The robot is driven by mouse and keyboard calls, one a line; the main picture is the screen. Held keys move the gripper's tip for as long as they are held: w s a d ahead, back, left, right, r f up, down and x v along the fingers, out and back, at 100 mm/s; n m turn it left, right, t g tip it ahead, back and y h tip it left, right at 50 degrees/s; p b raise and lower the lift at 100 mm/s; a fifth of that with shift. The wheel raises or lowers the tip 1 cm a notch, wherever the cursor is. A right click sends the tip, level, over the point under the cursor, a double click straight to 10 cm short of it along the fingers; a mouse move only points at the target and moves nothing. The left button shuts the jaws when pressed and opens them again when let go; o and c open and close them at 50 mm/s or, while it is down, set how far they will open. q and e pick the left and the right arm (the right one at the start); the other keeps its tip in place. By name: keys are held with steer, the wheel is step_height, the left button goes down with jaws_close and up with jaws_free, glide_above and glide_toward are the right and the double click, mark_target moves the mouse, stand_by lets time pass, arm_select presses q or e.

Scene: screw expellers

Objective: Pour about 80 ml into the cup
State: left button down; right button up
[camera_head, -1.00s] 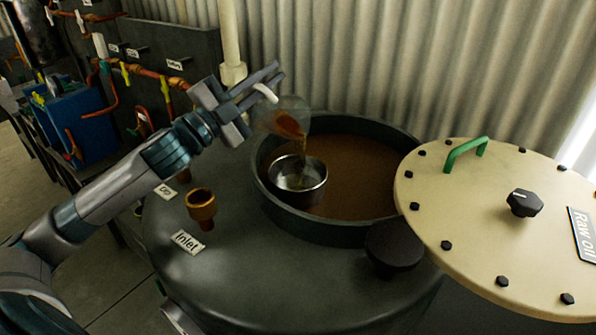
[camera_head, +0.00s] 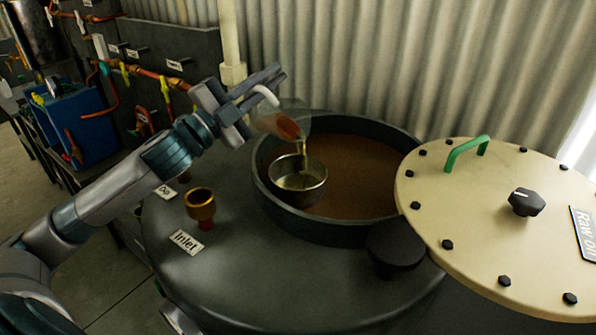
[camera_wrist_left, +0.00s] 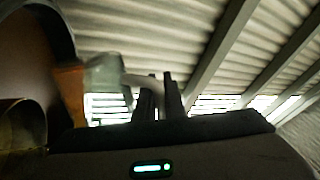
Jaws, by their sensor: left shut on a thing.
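My left gripper (camera_head: 262,92) is shut on the pale handle of a clear jug (camera_head: 296,112). The jug is tilted to the right, with orange-brown liquid inside, and a thin stream runs from its lip. The stream falls into a shiny metal cup (camera_head: 298,190), which sits inside the tank's round opening and holds some yellowish liquid. In the left wrist view the jug (camera_wrist_left: 103,75) is blurred beside my fingers, with orange liquid at its left. The amount in the cup cannot be read. My right gripper is not in view.
The dark tank's opening has a raised rim (camera_head: 330,236) with brown oil (camera_head: 360,180) inside. A cream lid (camera_head: 470,235) labelled "Raw oil" lies to the right. A brass inlet fitting (camera_head: 200,203) stands at the left. A corrugated wall (camera_head: 400,60) is behind.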

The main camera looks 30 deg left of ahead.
arm_select(q)
steer(key=shift+s+d+f+m+b, duration=0.2)
steer(key=shift+d+f+m+b, duration=0.15)
steer(key=shift+m+b, duration=0.15)
stand_by(0.4)
steer(key=shift+a+r+p, duration=0.15)
steer(key=shift+r+p, duration=0.15)
steer(key=shift+p, duration=0.05)
steer(key=a+n+p, duration=0.1)
steer(key=w+r+n+y+p, duration=0.1)
steer(key=n+p, duration=0.1)
steer(key=a+r+n+y+p, duration=0.1)
steer(key=n, duration=0.1)
steer(key=shift+w+a+r+p, duration=0.1)
steer(key=shift+w+a+p, duration=0.15)
steer(key=shift+a+p, duration=0.1)
steer(key=shift+a+n, duration=0.1)
steer(key=shift+n, duration=0.4)
steer(key=shift+f, duration=0.25)
